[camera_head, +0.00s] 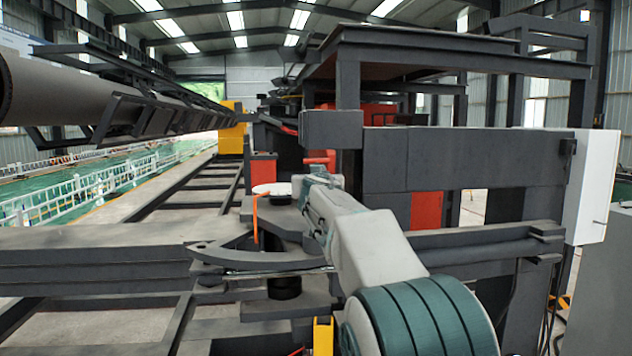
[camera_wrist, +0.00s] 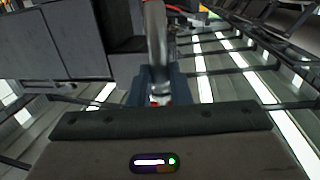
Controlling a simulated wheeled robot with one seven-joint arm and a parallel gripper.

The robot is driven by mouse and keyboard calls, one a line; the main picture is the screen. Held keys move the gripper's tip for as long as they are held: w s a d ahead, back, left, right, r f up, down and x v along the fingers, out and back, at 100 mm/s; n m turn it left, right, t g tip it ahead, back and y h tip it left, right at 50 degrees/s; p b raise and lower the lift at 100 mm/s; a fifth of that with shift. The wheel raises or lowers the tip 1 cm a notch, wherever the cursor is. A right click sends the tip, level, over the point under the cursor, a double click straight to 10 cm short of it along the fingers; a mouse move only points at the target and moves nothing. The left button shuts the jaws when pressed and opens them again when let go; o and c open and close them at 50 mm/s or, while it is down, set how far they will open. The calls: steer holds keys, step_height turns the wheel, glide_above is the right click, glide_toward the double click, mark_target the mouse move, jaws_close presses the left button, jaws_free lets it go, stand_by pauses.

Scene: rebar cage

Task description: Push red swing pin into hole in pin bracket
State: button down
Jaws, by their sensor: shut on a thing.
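An orange-red bent rod, which looks like the red swing pin (camera_head: 257,218), stands upright left of my gripper (camera_head: 314,182) in the head view. Its lower end is at the curved dark plate, which looks like the pin bracket (camera_head: 228,252). A small round hole shows near the plate's left end. I cannot tell whether the pin's tip is in a hole. In the wrist view my gripper (camera_wrist: 157,88) is shut at the near end of a grey shaft, with a little red at the jaws. The contact with the pin is hidden in the head view.
A pale round disc (camera_head: 271,189) lies beside the pin's top. A red cylindrical part (camera_head: 318,160) and a dark block (camera_head: 332,129) are close behind my gripper. Heavy dark beams (camera_head: 90,262) run to the left. A dark panel (camera_head: 460,160) closes off the right.

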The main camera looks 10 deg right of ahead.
steer(key=shift+f+b, duration=0.1)
steer(key=shift+b, duration=0.3)
step_height(320, 180, down, 6)
steer(key=b, duration=0.6)
stand_by(0.5)
steer(key=shift+b, duration=0.85)
stand_by(0.9)
steer(key=shift+f+b, duration=3.5)
steer(key=shift+b, duration=0.55)
